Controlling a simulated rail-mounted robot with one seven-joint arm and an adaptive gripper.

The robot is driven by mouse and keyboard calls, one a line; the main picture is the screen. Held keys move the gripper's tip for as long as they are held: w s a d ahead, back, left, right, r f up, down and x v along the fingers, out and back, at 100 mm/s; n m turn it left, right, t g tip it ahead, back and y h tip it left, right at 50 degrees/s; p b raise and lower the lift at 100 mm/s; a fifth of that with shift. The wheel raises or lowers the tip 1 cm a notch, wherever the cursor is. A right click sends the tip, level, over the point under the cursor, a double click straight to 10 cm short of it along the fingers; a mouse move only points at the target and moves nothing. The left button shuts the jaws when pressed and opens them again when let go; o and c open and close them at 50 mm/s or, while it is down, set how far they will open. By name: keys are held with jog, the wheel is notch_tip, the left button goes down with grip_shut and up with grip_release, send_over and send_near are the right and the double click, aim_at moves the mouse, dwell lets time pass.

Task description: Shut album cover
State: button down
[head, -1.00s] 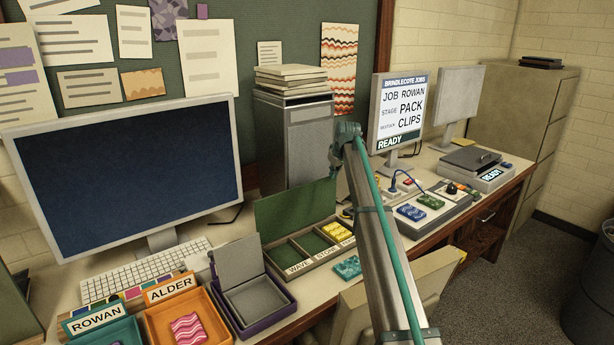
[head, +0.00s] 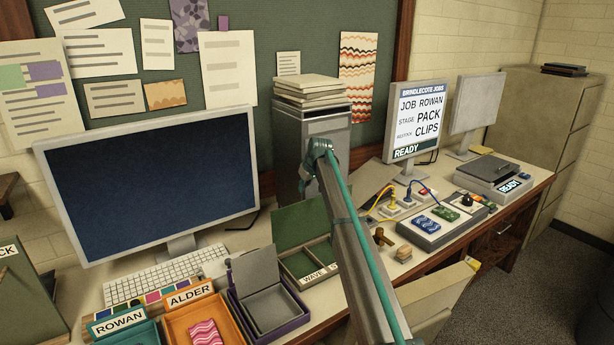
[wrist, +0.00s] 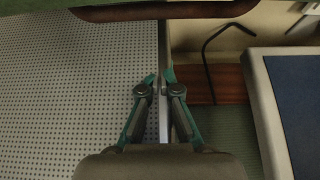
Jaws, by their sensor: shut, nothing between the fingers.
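A purple-edged case (head: 297,322) with a grey inside stands near the desk's front edge in the head view. Its grey cover (head: 254,268) stands up at the back, open. Behind it to the right, a compartment box has a raised green lid (head: 300,226). I cannot tell for sure which of these is the album. My gripper (wrist: 158,82) is shut and empty in the wrist view, beside a perforated pale panel.
Rowan's teal tray (head: 122,327) and Alder's orange tray (head: 189,288) are left of the case. A large monitor (head: 150,170), keyboard (head: 165,275) and grey tower (head: 330,135) stand behind. A dark bent rod (wrist: 207,60) and a monitor edge (wrist: 268,115) are right of my gripper.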

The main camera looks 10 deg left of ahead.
jog(key=s+d+p, duration=0.1)
jog(key=s+d+f, duration=0.1)
jog(key=shift+s+d+f+p, duration=0.15)
jog(key=shift+s+d+p, duration=0.05)
jog(key=shift+s+p, duration=0.2)
dwell(0.3)
